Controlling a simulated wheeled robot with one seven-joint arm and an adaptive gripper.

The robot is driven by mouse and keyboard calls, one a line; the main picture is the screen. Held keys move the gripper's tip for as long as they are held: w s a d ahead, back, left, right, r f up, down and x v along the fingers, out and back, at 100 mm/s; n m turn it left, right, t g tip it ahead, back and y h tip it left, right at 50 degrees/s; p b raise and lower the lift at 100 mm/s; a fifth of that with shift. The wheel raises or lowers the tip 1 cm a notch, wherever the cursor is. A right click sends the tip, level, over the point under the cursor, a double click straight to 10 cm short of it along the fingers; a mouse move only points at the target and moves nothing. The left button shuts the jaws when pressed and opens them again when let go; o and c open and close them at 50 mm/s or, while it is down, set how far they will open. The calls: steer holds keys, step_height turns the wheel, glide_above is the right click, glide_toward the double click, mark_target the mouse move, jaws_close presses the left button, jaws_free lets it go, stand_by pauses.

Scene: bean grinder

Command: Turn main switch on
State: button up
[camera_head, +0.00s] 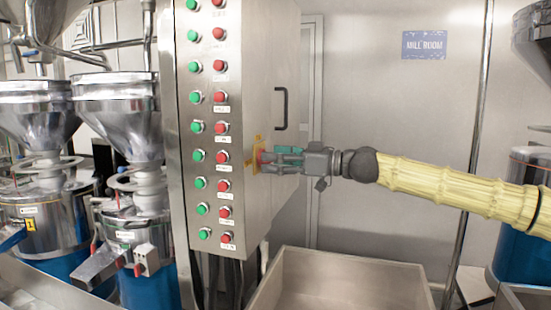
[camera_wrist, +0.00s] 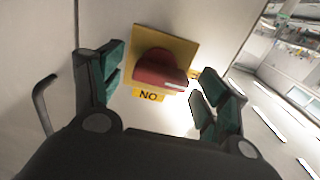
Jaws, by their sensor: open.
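The main switch is a red rotary knob (camera_wrist: 160,68) on a yellow square plate (camera_wrist: 184,42), seen ahead in the wrist view. Its plate also shows on the side face of the steel control cabinet in the head view (camera_head: 257,150). A yellow label (camera_wrist: 148,95) by the knob reads "NO" in the wrist view, which may be "ON" upside down. My gripper (camera_head: 268,159) is open in front of the switch. In the wrist view its green-padded fingers stand apart on either side of the knob. I cannot tell whether they touch it.
The cabinet front (camera_head: 205,120) carries rows of green and red buttons. A dark door handle (camera_head: 281,108) is above my gripper in the head view. A steel bin (camera_head: 340,285) stands below my arm. Steel grinders with hoppers (camera_head: 118,110) stand at left.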

steer(key=c, duration=1)
steer(key=shift+m+b, duration=0.3)
steer(key=shift+w+r+m+b, duration=0.15)
steer(key=shift+m+b, duration=0.1)
steer(key=shift+m, duration=4.1)
steer(key=shift+r+m+b, duration=0.1)
steer(key=shift+m+b, duration=0.15)
steer(key=shift+m, duration=4.1)
